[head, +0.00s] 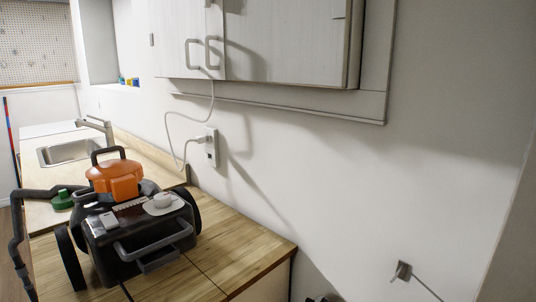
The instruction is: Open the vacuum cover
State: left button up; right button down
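A vacuum (108,250) stands on the wooden counter at the lower left of the head view. It has a black body, large black wheels and a grey handle-like part low on its front. Its orange top cover (115,178), with a black carry handle above, sits on the body and looks closed; I cannot make out its latch. A black hose (16,235) runs off its left side. Neither of my grippers can be made out in this view.
The wooden counter (240,255) ends at the lower right. A sink (70,152) and tap lie behind the vacuum, with a green object (63,199) beside it. A white cabinet (265,40) hangs above, and a cord (170,118) runs to a wall outlet (211,146).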

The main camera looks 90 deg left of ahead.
aim_at(122, 176)
jog(key=u, duration=3.75)
